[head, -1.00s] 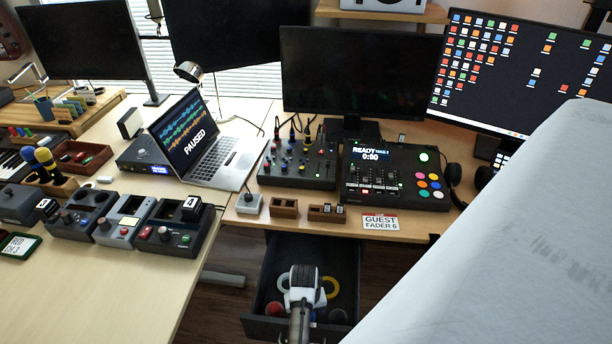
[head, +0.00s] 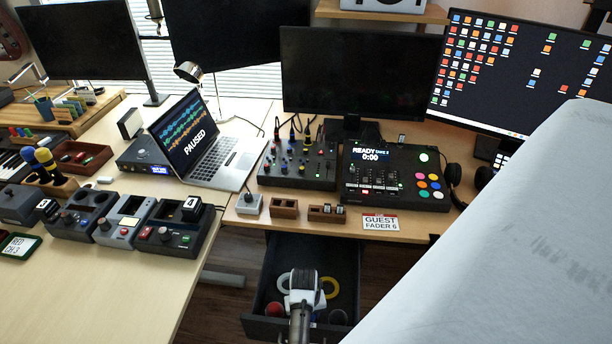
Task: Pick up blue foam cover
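My gripper (head: 303,281) is over the open drawer (head: 262,262), seen from above and behind. Its fingertips are hidden, so I cannot tell whether it is open or holds anything. In the drawer, a red round piece (head: 275,309) lies left of my gripper and a dark round piece (head: 338,317) lies to its right. The dark piece's colour is too dim to name surely as blue. What lies directly under my gripper is hidden. A dark bluish microphone top (head: 44,155) and a yellow one (head: 29,156) stand on the left desk.
A pale ring (head: 283,281) and a yellow ring (head: 331,287) also lie in the drawer. The desk edge with the guest sign (head: 380,222) overhangs the drawer's back. The left desk (head: 110,285) has clear room in front. A large pale surface blocks the right foreground.

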